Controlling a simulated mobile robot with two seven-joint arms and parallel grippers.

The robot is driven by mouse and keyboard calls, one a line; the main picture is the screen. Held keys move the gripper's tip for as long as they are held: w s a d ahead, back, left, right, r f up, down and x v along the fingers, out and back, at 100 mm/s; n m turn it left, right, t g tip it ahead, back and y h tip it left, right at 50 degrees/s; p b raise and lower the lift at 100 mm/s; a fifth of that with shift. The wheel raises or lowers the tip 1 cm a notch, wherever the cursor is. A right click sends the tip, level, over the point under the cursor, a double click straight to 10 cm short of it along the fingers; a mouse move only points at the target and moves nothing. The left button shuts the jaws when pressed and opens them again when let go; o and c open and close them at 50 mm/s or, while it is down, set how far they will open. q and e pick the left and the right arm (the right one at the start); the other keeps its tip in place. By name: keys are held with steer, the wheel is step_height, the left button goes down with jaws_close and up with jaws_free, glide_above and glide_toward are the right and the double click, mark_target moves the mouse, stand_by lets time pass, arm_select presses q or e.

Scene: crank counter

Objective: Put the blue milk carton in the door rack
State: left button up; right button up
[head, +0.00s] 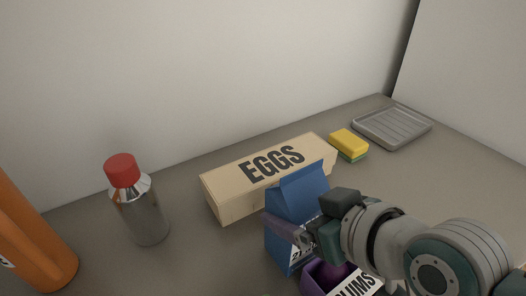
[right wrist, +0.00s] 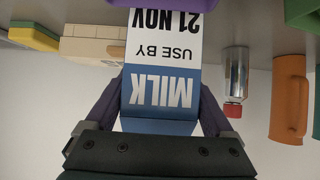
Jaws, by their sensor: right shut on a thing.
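The blue milk carton (head: 297,195) stands about upright in the middle front of the head view. Its white label with MILK and USE BY 21 NOV (right wrist: 165,45) shows upside down in the right wrist view. My right gripper (head: 297,232) is shut on the carton, with one finger on each side of it, also in the right wrist view (right wrist: 161,100). The carton's base is partly hidden behind a purple plums box, so I cannot tell whether it touches the counter. No door rack shows. My left gripper is not in view.
A beige egg box (head: 235,192) lies right behind the carton. The purple plums box (head: 316,276) is in front. A yellow-green sponge (head: 349,143) and grey tray (head: 392,127) lie back right. A red-capped steel bottle (head: 143,212) and orange jug (head: 30,235) stand left.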

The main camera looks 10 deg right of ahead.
jaws_close()
steer(key=shift+r, duration=0.15)
steer(key=shift+r, duration=0.1)
